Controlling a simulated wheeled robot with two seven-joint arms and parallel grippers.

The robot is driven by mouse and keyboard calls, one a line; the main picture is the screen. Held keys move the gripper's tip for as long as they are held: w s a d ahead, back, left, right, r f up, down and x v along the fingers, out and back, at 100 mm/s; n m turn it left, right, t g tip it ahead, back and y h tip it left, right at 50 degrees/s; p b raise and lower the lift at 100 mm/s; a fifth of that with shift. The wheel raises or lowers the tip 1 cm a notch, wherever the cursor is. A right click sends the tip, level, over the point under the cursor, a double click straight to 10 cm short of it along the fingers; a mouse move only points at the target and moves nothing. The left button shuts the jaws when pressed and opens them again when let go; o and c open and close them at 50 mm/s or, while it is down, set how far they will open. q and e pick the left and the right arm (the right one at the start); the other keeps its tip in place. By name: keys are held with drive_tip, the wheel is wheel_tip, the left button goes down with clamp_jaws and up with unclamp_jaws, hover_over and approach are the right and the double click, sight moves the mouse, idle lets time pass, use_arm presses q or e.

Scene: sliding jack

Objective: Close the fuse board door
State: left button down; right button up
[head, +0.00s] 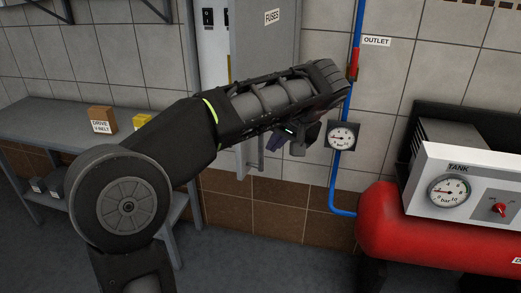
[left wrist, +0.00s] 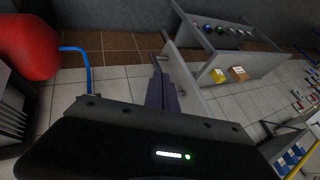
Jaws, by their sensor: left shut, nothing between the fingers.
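The fuse board (head: 213,45) is on the wall at the upper middle of the head view, with its breaker panel partly exposed. Its grey door (head: 265,50), labelled FUSES, stands open to the right of the panel. My left forearm crosses in front of the door's lower part and hides much of it. My left gripper (head: 299,143) is shut and empty, near the door's lower right. In the left wrist view its fingers (left wrist: 162,92) are together beside a grey panel edge (left wrist: 188,80), which looks like the door. I cannot tell whether they touch. My right gripper is not in view.
A blue pipe (head: 345,170) with a gauge (head: 343,136) runs down the wall right of the door. A red tank (head: 430,235) with a control panel stands at the right. A grey workbench (head: 50,120) with small boxes is at the left.

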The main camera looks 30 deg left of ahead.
sight(244, 160)
use_arm(q)
drive_tip(key=shift+w+a+f+b, duration=0.3)
drive_tip(key=shift+a+f+b, duration=0.25)
drive_tip(key=shift+a+f, duration=0.85)
drive_tip(key=shift+w+a+f+b, duration=0.35)
drive_tip(key=shift+a+f+b, duration=0.15)
drive_tip(key=shift+a+f, duration=0.9)
drive_tip(key=shift+w+a+f+b, duration=0.3)
drive_tip(key=shift+a+f+b, duration=0.25)
drive_tip(key=shift+a+f, duration=0.85)
drive_tip(key=shift+a+r, duration=0.35)
drive_tip(key=shift+a, duration=0.05)
